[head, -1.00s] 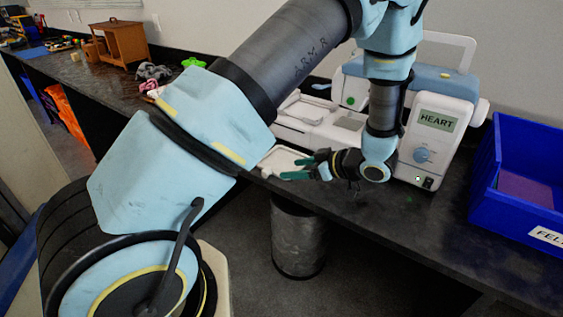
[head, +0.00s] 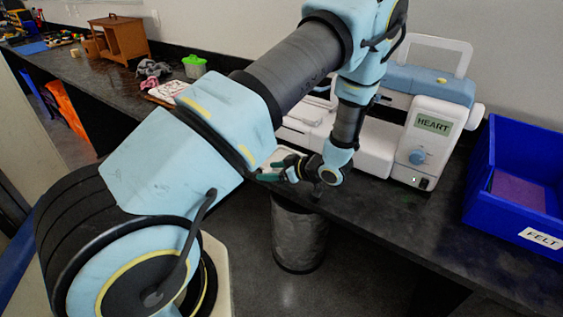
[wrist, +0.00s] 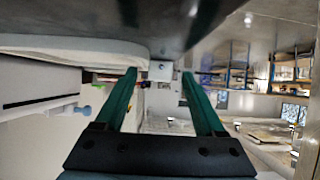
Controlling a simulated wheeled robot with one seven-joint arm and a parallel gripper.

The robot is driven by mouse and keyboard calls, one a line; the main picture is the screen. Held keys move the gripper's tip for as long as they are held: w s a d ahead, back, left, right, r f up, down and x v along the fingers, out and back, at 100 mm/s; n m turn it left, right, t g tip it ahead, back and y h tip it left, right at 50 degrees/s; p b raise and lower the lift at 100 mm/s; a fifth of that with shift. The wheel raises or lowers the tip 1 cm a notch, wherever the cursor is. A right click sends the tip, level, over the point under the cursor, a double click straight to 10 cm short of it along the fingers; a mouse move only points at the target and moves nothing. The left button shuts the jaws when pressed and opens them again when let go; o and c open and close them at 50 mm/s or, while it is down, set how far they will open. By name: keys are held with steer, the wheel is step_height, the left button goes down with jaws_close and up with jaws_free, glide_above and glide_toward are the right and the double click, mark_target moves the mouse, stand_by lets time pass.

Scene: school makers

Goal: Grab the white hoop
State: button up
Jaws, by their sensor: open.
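A pale, flat, rounded piece, which looks like the white hoop (head: 281,154), lies on the dark counter near its front edge, in front of the white machine marked HEART (head: 427,150). My arm and gripper partly hide it. My gripper (head: 277,174) has green fingers pointing left, at the counter's front edge beside the hoop. In the wrist view my gripper (wrist: 158,74) is open, with its two fingers apart. A small white block shows between the fingertips there. I cannot tell whether it is part of the hoop or whether anything is touched.
A blue bin (head: 513,225) marked FELT stands on the counter at right. A green container (head: 194,67), cloths (head: 152,70) and a wooden cabinet (head: 119,38) stand further left. A grey cylindrical bin (head: 299,238) is on the floor below the counter edge.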

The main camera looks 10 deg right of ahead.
steer(key=shift+c, duration=0.2)
jaws_close()
steer(key=shift+r, duration=0.1)
stand_by(0.4)
